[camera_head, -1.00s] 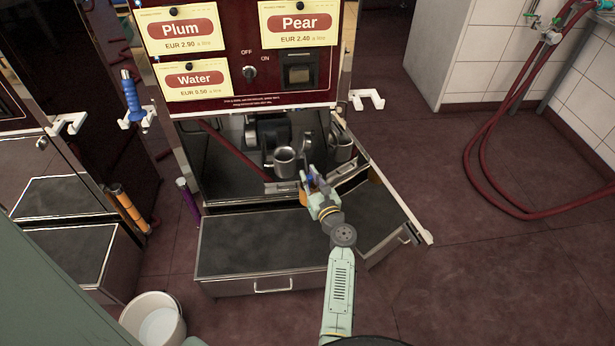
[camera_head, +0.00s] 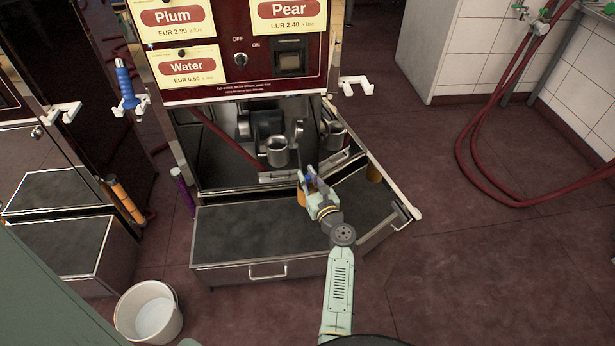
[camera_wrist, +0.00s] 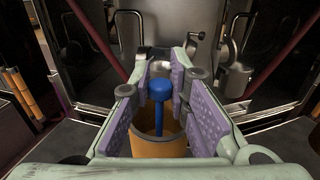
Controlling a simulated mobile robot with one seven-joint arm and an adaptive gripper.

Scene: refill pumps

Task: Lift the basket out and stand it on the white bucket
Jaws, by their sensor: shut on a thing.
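The basket (camera_wrist: 158,146) looks like an orange cylinder, open on top, with a blue knob (camera_wrist: 153,88) on a stem at its middle. In the head view the orange side (camera_head: 301,195) shows just below my fingertips. My gripper (camera_head: 308,177) is shut on the basket, with its purple pads on both sides of the blue knob. The exact contact is hard to see. The basket appears held in front of the machine's open bay, above the dark step. The white bucket (camera_head: 125,308) stands on the floor at the lower left, well apart from my gripper.
A dark-topped step (camera_head: 240,235) juts out below. A purple tube (camera_head: 184,190) stands left. Red hoses (camera_head: 480,165) lie right.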

